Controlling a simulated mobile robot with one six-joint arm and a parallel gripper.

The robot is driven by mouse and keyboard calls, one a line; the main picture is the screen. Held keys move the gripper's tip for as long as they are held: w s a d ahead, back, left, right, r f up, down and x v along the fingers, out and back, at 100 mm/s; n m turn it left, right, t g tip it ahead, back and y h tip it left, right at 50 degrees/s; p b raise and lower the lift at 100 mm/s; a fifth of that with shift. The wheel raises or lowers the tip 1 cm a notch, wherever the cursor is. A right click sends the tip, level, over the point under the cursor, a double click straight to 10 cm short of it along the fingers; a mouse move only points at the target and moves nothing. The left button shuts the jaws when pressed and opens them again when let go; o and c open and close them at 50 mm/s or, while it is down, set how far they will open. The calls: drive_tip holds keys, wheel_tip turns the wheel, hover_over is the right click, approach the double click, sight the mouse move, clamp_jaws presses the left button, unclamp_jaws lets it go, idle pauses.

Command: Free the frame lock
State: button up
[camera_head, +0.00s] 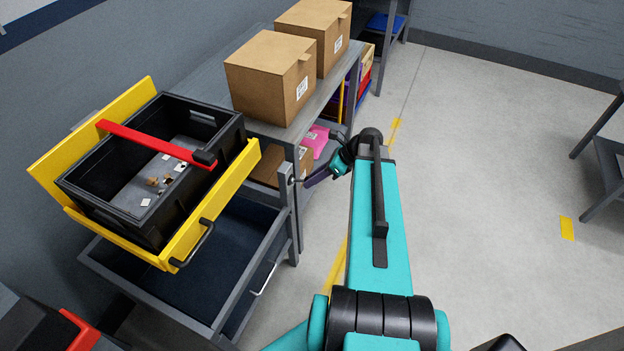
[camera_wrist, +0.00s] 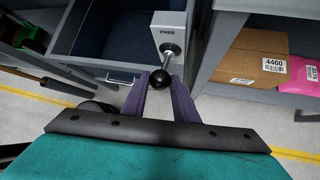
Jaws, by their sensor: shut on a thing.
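The frame lock (camera_wrist: 181,22) is a grey post plate marked FREE, with a round pivot and a short metal lever ending in a black ball knob (camera_wrist: 160,79). My gripper (camera_wrist: 162,86) has its purple fingers on either side of the knob and is shut on it. In the head view, the lock's post (camera_head: 285,185) stands at the right front corner of the grey drawer unit, and my gripper (camera_head: 307,183) reaches it from the right. The knob is hard to make out there. The yellow frame (camera_head: 185,245) holds a black crate, tilted, above the open drawer.
A red bar (camera_head: 150,141) crosses the black crate (camera_head: 110,215), which holds small items. Two cardboard boxes (camera_head: 268,80) stand on the shelf top behind. A carton (camera_wrist: 255,60) and a pink package (camera_wrist: 298,75) sit on the lower shelf. The floor (camera_head: 490,170) at right is mostly clear.

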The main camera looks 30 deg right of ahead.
drive_tip(key=shift+s+a+f, duration=0.1)
drive_tip(key=shift+a, duration=0.1)
drive_tip(key=o, duration=1)
drive_tip(key=shift+d, duration=0.1)
drive_tip(key=shift+d+r, duration=0.1)
drive_tip(key=shift+r, duration=0.1)
drive_tip(key=shift+b+v, duration=1.35)
drive_tip(key=shift+v, duration=5.35)
drive_tip(key=shift+s, duration=0.1)
